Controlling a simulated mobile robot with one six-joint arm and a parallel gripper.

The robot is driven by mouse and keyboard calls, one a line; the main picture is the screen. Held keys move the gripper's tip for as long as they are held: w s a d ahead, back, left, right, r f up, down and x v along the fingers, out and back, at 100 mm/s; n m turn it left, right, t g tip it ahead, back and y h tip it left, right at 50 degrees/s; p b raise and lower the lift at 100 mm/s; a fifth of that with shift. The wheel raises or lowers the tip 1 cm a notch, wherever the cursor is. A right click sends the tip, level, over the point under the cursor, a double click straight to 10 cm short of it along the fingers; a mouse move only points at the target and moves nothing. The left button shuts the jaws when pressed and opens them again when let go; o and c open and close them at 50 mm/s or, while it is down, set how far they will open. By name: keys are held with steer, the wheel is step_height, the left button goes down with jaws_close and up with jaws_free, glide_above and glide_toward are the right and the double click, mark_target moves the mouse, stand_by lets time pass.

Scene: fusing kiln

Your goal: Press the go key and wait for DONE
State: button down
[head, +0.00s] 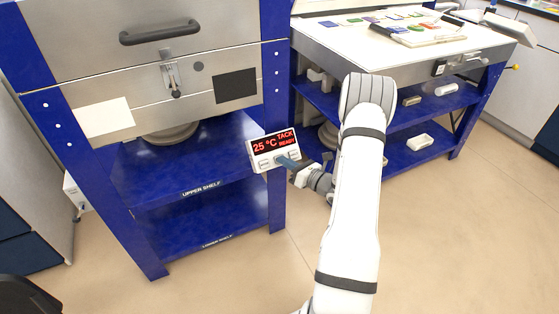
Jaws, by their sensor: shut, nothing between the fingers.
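The controller box (272,149) is a small white unit at the front right leg of the blue kiln stand. Its red display (273,141) reads "25 °C", "TACK" and "READY". A row of small keys lies under the display; their labels are too small to read, so I cannot tell which is the go key. My gripper (281,160) is shut and empty, with its tips at the lower right of the controller, over or very near the keys. I cannot tell whether the tips touch a key, and they hide part of the row.
The closed kiln (160,50) with a dark handle stands above the controller. Blue shelves marked upper (195,170) and lower sit below it. A worktable (385,50) with glass pieces is at the right. The floor (440,230) in front is clear.

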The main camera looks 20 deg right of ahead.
steer(key=shift+w+f, duration=0.25)
steer(key=shift+w, duration=0.05)
stand_by(0.8)
stand_by(0.3)
steer(key=shift+s+r, duration=0.55)
steer(key=shift+s, duration=0.15)
steer(key=s+r+p, duration=0.1)
steer(key=s, duration=0.1)
steer(key=s+r+p, duration=0.2)
steer(key=shift+d, duration=0.1)
stand_by(0.3)
stand_by(0.6)
